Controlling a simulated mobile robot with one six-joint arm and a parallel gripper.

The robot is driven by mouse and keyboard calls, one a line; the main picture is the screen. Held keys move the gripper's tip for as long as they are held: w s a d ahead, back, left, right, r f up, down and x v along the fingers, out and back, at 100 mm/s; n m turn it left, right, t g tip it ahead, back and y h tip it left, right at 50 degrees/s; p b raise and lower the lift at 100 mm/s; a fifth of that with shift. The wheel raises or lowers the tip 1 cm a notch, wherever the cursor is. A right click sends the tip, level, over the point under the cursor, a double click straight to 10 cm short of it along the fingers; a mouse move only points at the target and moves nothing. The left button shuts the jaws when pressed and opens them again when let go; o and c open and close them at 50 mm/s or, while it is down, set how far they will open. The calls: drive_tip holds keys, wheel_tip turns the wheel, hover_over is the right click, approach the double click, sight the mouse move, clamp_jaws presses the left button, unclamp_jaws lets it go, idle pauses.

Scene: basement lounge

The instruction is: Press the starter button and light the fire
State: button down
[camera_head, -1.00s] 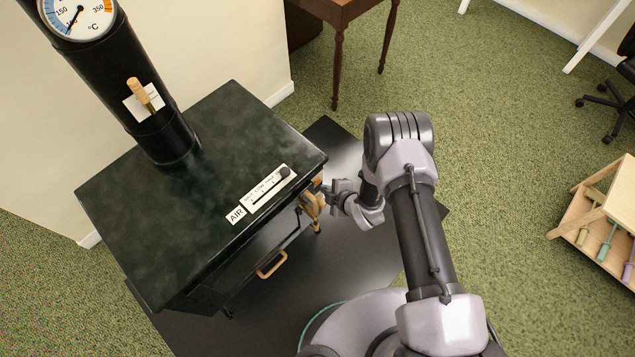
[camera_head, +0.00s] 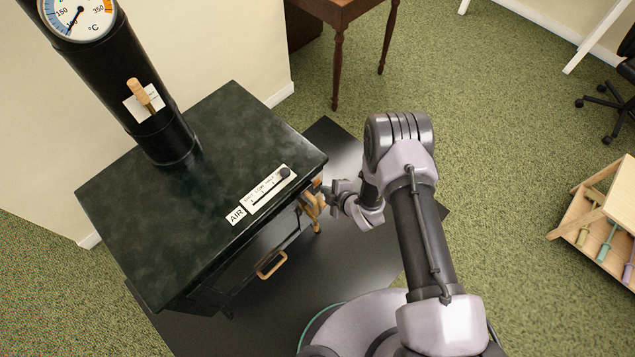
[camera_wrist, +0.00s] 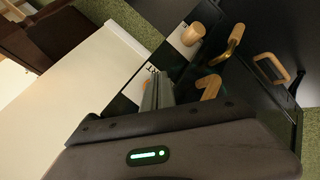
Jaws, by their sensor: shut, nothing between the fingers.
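The dark green stove (camera_head: 190,215) stands left of my arm. A small orange part (camera_head: 316,182), possibly the starter button, shows at the stove's right front edge. In the wrist view an orange bit (camera_wrist: 147,85) shows beside my fingers, mostly hidden by them, near a white label. My gripper (camera_head: 332,192) is shut and empty, close to the stove front at the orange part. In the wrist view my gripper (camera_wrist: 160,88) points at the stove front; I cannot tell whether it touches the orange part. No flame is visible.
Wooden handles (camera_head: 313,203) stick out of the stove front near my gripper. A door handle (camera_head: 271,265) is lower left. The wrist view shows a wooden knob (camera_wrist: 192,34) on a white plate. The AIR slider (camera_head: 268,187) lies on top. A brown table (camera_head: 338,50) stands behind.

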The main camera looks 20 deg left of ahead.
idle(0.8)
drive_tip(key=shift+w+a+b, duration=0.2)
drive_tip(key=shift+a+b, duration=0.1)
drive_tip(key=shift+a, duration=0.1)
drive_tip(key=shift+w+a, duration=0.15)
drive_tip(key=shift+a, duration=0.2)
idle(0.7)
drive_tip(key=shift+s+d, duration=0.35)
drive_tip(key=shift+d, duration=0.4)
drive_tip(key=d, duration=0.1)
drive_tip(key=s+d, duration=0.1)
drive_tip(key=d, duration=0.1)
drive_tip(key=s+d+p, duration=0.1)
drive_tip(key=shift+d, duration=0.3)
drive_tip(key=shift+w, duration=0.1)
idle(0.4)
